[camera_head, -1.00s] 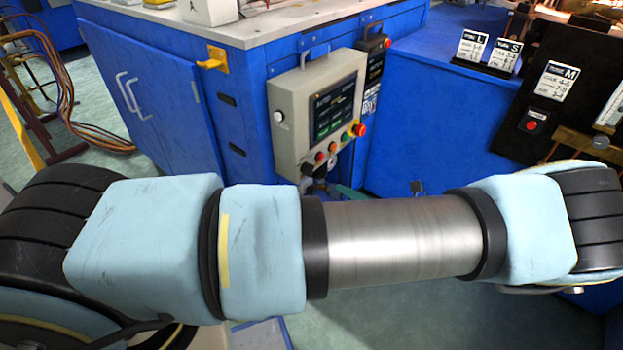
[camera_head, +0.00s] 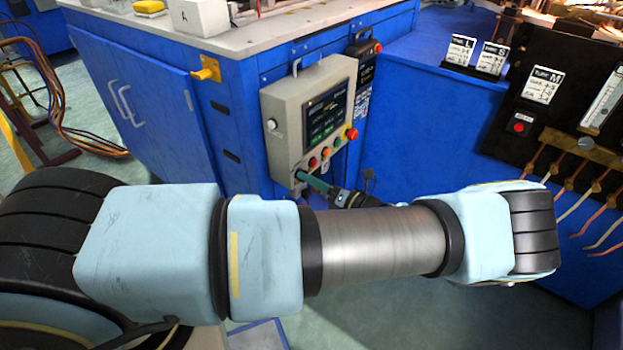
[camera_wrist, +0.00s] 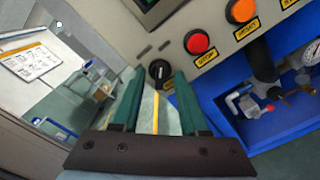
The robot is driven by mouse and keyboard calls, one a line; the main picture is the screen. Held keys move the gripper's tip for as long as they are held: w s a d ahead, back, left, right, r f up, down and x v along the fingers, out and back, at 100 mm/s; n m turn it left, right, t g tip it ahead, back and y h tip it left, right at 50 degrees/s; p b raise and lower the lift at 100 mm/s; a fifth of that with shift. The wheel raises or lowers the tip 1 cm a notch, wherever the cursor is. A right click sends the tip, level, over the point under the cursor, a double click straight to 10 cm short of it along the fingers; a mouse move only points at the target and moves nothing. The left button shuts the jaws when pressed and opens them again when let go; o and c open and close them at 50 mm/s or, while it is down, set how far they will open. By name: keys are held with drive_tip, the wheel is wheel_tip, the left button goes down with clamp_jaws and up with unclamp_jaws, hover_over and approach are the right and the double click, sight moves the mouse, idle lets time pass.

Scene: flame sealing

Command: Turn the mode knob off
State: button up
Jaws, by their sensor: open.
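The mode knob (camera_wrist: 159,70) is a small black round knob at the lower left of the panel face in the wrist view. A light mark shows on it. My gripper (camera_wrist: 158,82) is open, and its two green fingers appear on either side of the knob in the picture. Whether they touch it, or how far off they are, I cannot tell. In the head view, my gripper (camera_head: 304,178) is at the lower left corner of the grey control box (camera_head: 284,108), below the screen. The knob cannot be made out there.
A red button (camera_wrist: 197,41) and an orange button (camera_wrist: 241,10) sit right of the knob. Below the panel are a gauge (camera_wrist: 305,79) and fittings. A white dial (camera_head: 271,124) is on the box's side. Blue cabinets stand around it; floor shows below my arm.

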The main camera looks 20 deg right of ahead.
clamp_jaws()
idle(0.6)
